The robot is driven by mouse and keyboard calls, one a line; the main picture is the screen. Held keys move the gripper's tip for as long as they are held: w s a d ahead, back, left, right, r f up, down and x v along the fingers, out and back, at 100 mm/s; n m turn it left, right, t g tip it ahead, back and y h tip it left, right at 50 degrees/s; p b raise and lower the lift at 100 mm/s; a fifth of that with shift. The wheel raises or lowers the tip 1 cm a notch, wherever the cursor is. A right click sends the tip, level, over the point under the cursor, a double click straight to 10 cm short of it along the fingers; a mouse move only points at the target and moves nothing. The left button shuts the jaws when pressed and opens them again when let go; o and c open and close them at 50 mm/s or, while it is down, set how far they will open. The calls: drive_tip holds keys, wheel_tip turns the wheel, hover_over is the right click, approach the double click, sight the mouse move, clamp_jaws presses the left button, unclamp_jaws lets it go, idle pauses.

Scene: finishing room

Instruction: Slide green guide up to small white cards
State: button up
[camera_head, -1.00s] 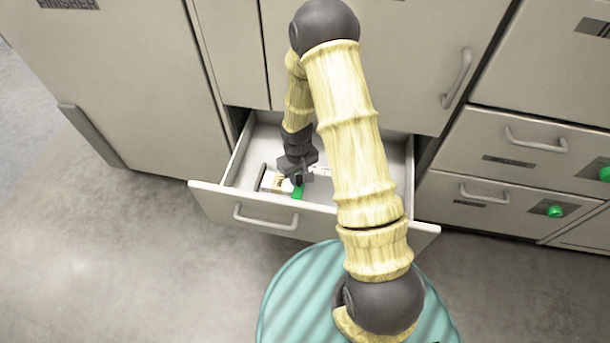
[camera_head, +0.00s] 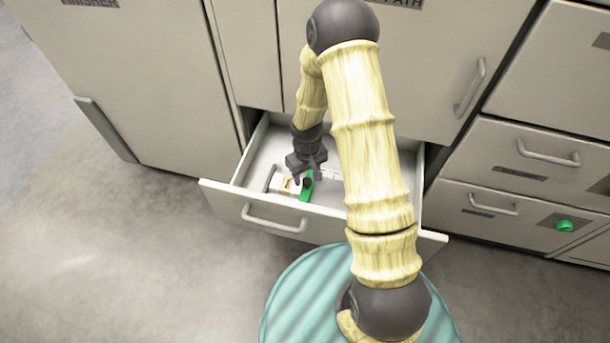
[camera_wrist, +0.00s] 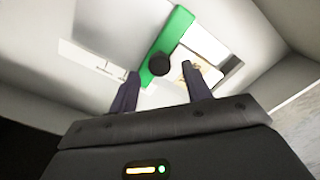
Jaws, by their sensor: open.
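The green guide (camera_head: 306,190) is a narrow bar with a black knob, lying in the open drawer (camera_head: 340,203). The guide also shows in the wrist view (camera_wrist: 177,27), its knob (camera_wrist: 160,63) close to my fingertips. The small white cards (camera_head: 287,191) lie just left of the guide in the head view, with a tan patch on top. In the wrist view the cards (camera_wrist: 203,47) are right of the guide; I cannot tell whether they touch. My gripper (camera_head: 307,178) is open over the guide, one finger (camera_wrist: 125,95) on each side of the knob's position.
A dark upright divider (camera_head: 269,179) stands left of the cards. A pale labelled strip (camera_wrist: 105,68) lies on the drawer floor beyond the guide. The drawer's front panel (camera_head: 225,203) and side walls surround this space. Closed drawers with handles (camera_head: 548,153) are at right.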

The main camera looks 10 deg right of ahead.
sight(307, 180)
wheel_tip(307, 180, up, 16)
drive_tip(key=p, duration=0.4)
drive_tip(key=shift+f, duration=0.25)
drive_tip(key=shift+s, duration=0.1)
drive_tip(key=s+d+r+m+t, duration=0.3)
drive_tip(key=s+r+m, duration=0.1)
drive_tip(key=s+r, duration=0.9)
wheel_tip(307, 180, up, 28)
drive_tip(key=p, duration=2.8)
drive_tip(key=shift+f+p, duration=0.15)
drive_tip(key=shift+p, duration=0.2)
